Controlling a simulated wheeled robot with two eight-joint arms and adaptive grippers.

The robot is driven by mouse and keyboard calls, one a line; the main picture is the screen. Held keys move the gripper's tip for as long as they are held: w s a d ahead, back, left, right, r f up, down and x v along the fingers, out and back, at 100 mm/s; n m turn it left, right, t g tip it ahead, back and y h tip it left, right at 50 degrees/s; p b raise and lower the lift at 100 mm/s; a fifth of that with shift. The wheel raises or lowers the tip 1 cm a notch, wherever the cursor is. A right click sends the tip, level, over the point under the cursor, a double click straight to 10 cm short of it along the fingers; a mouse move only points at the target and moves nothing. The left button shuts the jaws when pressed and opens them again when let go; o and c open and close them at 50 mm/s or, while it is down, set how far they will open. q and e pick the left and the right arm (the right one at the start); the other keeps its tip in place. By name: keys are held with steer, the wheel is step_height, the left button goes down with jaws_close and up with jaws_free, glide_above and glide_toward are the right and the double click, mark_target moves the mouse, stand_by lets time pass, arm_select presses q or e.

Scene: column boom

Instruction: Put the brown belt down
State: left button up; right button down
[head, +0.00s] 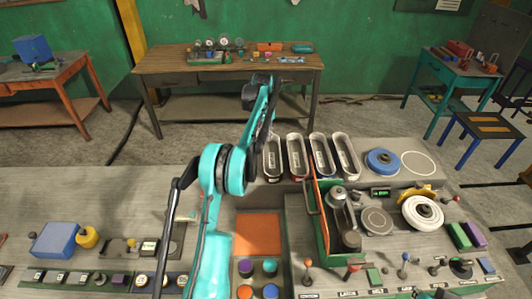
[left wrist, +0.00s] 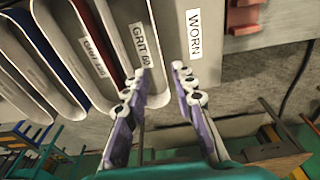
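I cannot pick out a brown belt with certainty in either view. In the left wrist view my left gripper (left wrist: 160,74) has its two purple-grey fingers apart, with nothing clearly held between the tips. In the head view, several narrow metal trays (head: 297,155) stand in a row at the bench's back edge. My teal left arm reaches past them, and its fingertips are hidden there.
An orange-brown square panel (head: 258,233) lies in a recess right of my left arm. Clear grey bench (head: 110,195) lies on the left.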

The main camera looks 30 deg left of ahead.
arm_select(q)
steer(key=s+d+r+m+t, duration=0.3)
steer(key=s+d+r, duration=1.1)
steer(key=s+d, duration=0.25)
steer(key=s+d+f+m+t, duration=0.1)
steer(key=s+d+f, duration=0.2)
steer(key=s, duration=0.4)
steer(key=s+d+f+m+t, duration=0.1)
steer(key=s+d+f, duration=0.1)
steer(key=s+d, duration=0.2)
steer(key=s+d+f+m+t, duration=0.1)
steer(key=s+d+f, duration=0.2)
steer(key=s, duration=0.7)
steer(key=shift+d+f+h, duration=0.15)
steer(key=shift+f+h, duration=0.15)
